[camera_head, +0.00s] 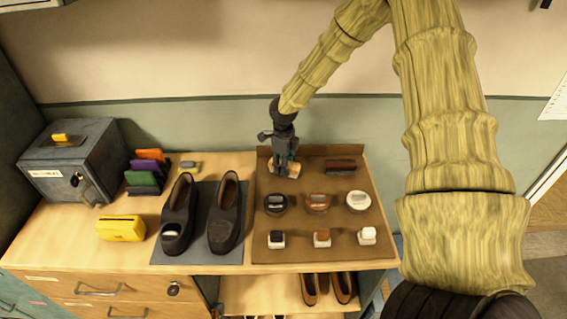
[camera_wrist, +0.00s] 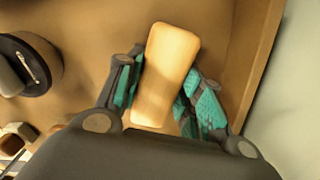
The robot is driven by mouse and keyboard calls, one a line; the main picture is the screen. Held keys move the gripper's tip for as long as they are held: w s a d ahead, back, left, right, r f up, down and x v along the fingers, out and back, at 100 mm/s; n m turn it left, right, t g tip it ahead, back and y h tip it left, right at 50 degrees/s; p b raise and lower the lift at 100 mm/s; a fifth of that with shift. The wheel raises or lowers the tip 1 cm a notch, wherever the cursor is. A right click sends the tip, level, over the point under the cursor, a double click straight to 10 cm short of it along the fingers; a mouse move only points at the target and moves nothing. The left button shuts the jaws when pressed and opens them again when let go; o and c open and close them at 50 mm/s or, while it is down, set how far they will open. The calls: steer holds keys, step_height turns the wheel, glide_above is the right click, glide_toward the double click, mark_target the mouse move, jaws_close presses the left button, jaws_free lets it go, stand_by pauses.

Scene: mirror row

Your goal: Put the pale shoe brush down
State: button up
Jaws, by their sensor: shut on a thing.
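The pale shoe brush (camera_wrist: 165,75) is a light wooden block with rounded corners. In the wrist view it sits between the two teal-padded fingers of my gripper (camera_wrist: 163,95), which is shut on it. In the head view my gripper (camera_head: 285,165) is over the back left part of the brown tray (camera_head: 312,242), and the pale brush (camera_head: 293,170) shows partly beneath the fingers. I cannot tell whether the brush touches the tray.
Dark shoes (camera_head: 226,215) stand on a grey mat left of the tray. A yellow box (camera_head: 121,228) is further left.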

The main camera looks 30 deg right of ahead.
steer(key=shift+f, duration=0.1)
steer(key=o, duration=1.1)
steer(key=shift+o, duration=0.2)
steer(key=shift+r, duration=0.2)
step_height(320, 180, up, 12)
steer(key=b, duration=0.3)
steer(key=shift+f, duration=0.1)
